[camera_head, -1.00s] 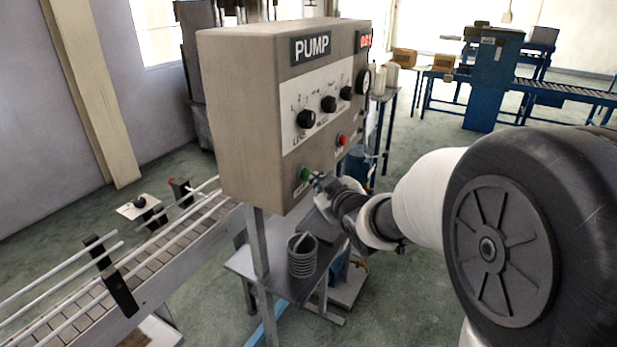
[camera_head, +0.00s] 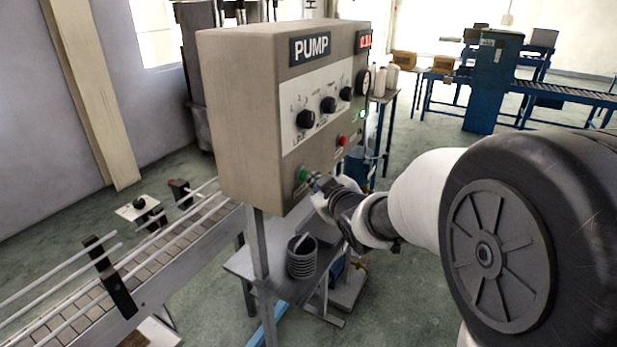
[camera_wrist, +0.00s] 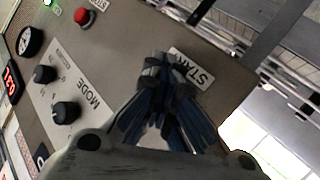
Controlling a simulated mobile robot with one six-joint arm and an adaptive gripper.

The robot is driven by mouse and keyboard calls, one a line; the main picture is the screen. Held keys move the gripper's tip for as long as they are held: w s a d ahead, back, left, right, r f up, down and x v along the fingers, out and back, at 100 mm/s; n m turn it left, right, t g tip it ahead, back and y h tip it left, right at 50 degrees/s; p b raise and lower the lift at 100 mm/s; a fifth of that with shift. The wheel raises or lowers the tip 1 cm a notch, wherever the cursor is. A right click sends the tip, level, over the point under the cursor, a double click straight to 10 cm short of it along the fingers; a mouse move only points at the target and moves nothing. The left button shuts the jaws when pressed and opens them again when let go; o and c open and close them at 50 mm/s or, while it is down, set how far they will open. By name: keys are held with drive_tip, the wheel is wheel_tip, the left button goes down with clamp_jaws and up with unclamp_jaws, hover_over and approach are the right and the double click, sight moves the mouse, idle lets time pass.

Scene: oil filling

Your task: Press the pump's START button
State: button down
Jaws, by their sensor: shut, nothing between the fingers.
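The grey pump box (camera_head: 240,130) carries a PUMP sign (camera_head: 311,47) on its front panel. The green START button (camera_head: 303,174) is low on that panel. My gripper (camera_head: 316,180) is shut and empty, with its fingertips at the button's right side in the head view; whether they touch it is not clear. In the wrist view my gripper (camera_wrist: 163,68) points at the panel beside the START label (camera_wrist: 193,74) and hides the green button. A red button (camera_head: 342,141) sits further right; it also shows in the wrist view (camera_wrist: 84,17).
A green lamp (camera_head: 362,114) is lit at the panel's right side, below a round gauge (camera_head: 363,79). A red display (camera_head: 365,41) is above. Black knobs (camera_head: 328,104) stick out from the panel. A conveyor (camera_head: 130,275) runs at lower left.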

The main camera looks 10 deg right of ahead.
drive_tip(key=shift+d, duration=0.1)
drive_tip(key=shift+s+d, duration=0.6)
drive_tip(key=shift+d, duration=0.05)
drive_tip(key=shift+d, duration=0.1)
drive_tip(key=shift+s+d+p, duration=0.45)
drive_tip(key=shift+s+d, duration=0.3)
drive_tip(key=shift+d, duration=0.25)
drive_tip(key=shift+s+d+p, duration=0.4)
drive_tip(key=shift+s+d, duration=0.3)
drive_tip(key=shift+d, duration=0.25)
